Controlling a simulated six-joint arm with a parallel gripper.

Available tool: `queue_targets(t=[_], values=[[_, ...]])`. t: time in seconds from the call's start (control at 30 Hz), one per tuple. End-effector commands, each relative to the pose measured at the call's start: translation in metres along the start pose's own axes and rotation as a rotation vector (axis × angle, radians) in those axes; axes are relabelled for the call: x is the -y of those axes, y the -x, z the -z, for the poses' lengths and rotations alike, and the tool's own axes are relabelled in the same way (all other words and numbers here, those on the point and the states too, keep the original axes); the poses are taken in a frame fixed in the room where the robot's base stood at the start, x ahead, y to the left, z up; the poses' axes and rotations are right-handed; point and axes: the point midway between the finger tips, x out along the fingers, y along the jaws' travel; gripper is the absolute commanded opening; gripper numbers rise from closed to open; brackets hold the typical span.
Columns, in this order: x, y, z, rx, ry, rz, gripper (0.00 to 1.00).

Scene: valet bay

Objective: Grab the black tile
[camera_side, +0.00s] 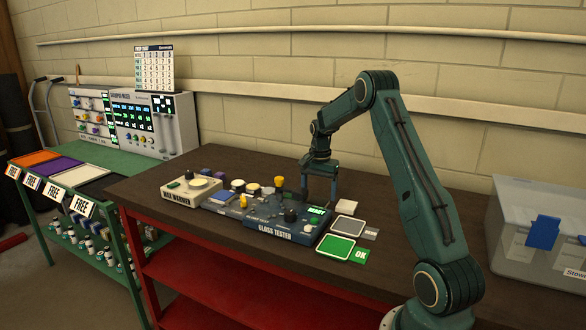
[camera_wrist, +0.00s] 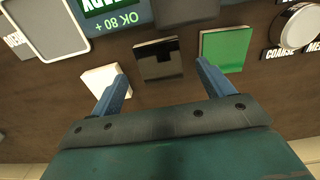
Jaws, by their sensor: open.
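The glossy black tile (camera_wrist: 159,59) shows in the wrist view, between and just beyond my two fingertips. A white tile (camera_wrist: 103,83) lies to its left, close to my left finger, and a green tile (camera_wrist: 225,48) lies to its right, near my right finger. My gripper (camera_wrist: 163,72) is open and empty, with a finger on either side of the black tile's line. In the side view my gripper (camera_side: 320,200) points down just behind the gloss tester (camera_side: 287,222). The white tile (camera_side: 346,206) shows right of it; I cannot make out the black tile there.
The wax warmer (camera_side: 191,190) stands left of the gloss tester on the dark bench. A green OK pad (camera_side: 336,247) and a grey pad (camera_side: 347,228) lie to its right. A clear bin (camera_side: 530,250) stands far right. The bench behind my gripper is clear.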

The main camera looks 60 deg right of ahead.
Motion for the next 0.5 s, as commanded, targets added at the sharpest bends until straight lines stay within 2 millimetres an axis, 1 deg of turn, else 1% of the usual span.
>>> queue_targets(t=[0.1,0.2,0.3,0.5], values=[[-0.001,-0.015,0.0,0.001,0.0,-0.001,0.8],[-0.001,-0.024,-0.001,0.001,0.0,-0.002,0.8],[-0.001,-0.028,0.0,-0.001,0.0,0.0,0.8],[0.0,-0.028,0.0,-0.001,0.0,0.0,0.8]])
